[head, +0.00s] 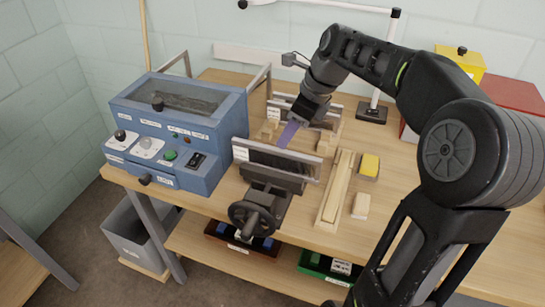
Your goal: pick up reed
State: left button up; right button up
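My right arm comes in from the right and its gripper (303,116) points down and to the left over the bench. The gripper is at the rear of two comb-like metal frames. A flat purple strip (288,134) lies in line with its fingertips; I cannot tell whether they hold it. The front frame (275,158) is long, with a white label at its left end, and sits upright on a dark vise. The rear frame (333,107) is partly hidden by my gripper. I cannot tell which frame is the reed. My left gripper is not in view.
A blue control box (178,125) stands left of the frames. The vise has a handwheel (250,216) at the bench front. A wooden tray (336,190), a yellow block (369,165) and a pale block (361,205) lie to the right. A lamp post (384,65) stands behind.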

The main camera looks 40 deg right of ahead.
aim_at(277, 149)
jog(key=shift+x, duration=1.4)
jog(key=p+x, duration=0.1)
jog(key=x, duration=0.4)
jog(key=shift+a, duration=0.1)
jog(key=shift+c, duration=0.4)
grip_shut()
dwell(0.5)
